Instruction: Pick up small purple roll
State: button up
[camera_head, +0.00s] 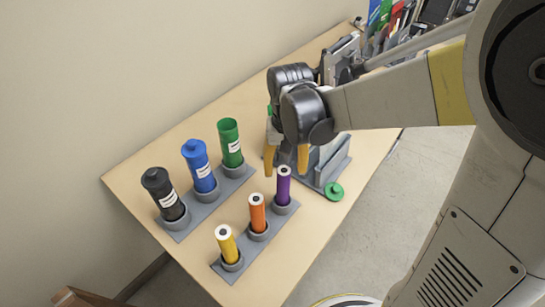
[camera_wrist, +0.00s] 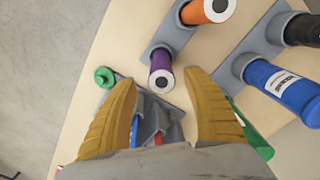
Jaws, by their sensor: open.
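The small purple roll (camera_head: 283,188) stands upright in the rightmost cup of the front grey rack (camera_head: 257,238), with a white ring and dark core on top. In the wrist view the purple roll (camera_wrist: 160,62) shows just ahead of the gap between my fingertips, with its lower end in the rack's cup. My gripper (camera_head: 286,172) is open and empty, its two yellow fingers pointing down, just behind and above the purple roll in the head view. The open fingers (camera_wrist: 162,78) also show in the wrist view, apart from the roll.
Orange (camera_head: 257,215) and yellow (camera_head: 227,246) rolls stand in the same rack. A back rack holds black (camera_head: 162,195), blue (camera_head: 199,168) and open green (camera_head: 229,145) canisters. A grey stand (camera_head: 335,167) sits behind my gripper; a green lid (camera_head: 334,190) lies beside it, near the table's right edge.

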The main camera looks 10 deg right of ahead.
aim_at(283, 184)
notch_tip(283, 184, down, 7)
jog(key=b, duration=0.2)
jog(key=shift+a+f+b, duration=0.15)
jog(key=shift+f+b, duration=0.05)
jog(key=shift+b, duration=0.1)
jog(key=shift+s+r, duration=0.1)
grip_shut()
